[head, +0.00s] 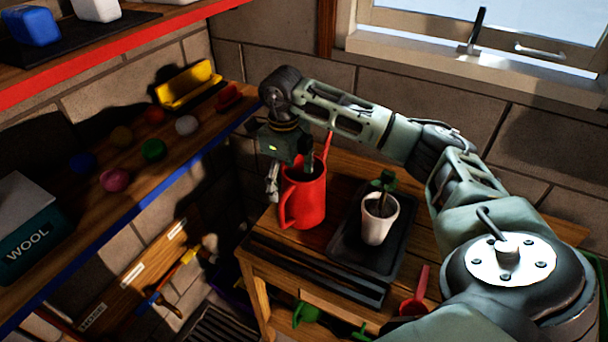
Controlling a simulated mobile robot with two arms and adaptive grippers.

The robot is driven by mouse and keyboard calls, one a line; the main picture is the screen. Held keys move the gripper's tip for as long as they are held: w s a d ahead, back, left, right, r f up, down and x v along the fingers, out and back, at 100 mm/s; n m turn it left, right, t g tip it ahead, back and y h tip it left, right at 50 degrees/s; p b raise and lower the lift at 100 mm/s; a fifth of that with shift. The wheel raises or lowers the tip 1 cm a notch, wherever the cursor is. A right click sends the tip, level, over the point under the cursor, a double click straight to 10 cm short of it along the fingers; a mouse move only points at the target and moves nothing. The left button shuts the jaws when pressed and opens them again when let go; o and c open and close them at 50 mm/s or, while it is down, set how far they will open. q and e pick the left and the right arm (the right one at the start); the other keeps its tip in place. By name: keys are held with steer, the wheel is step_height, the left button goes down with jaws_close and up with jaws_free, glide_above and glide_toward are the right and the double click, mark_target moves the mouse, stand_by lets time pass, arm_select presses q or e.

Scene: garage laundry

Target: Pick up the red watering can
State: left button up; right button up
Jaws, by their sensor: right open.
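The red watering can (308,200) stands upright on the wooden table (343,165), toward its left side. Its handle is on the left and its spout rises at the back right. My right gripper (288,178) reaches down at the can's top left. One finger shows left of the can by the handle, and another part shows dark over the can's opening. The jaws are open. I cannot tell whether the fingers touch the can. My left gripper is not in view.
A white pot with a plant (379,218) stands on a black tray (345,240) right of the can. A shelf (192,150) with several coloured balls and a yellow holder (188,86) is at left. A window (490,35) is behind.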

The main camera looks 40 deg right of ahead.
mark_target(287, 191)
step_height(287, 191, down, 4)
steer(key=shift+r+p, duration=0.2)
steer(key=shift+p, duration=0.7)
steer(key=shift+f, duration=0.55)
steer(key=shift+s, duration=0.1)
steer(key=c, duration=2)
steer(key=shift+c, duration=0.4)
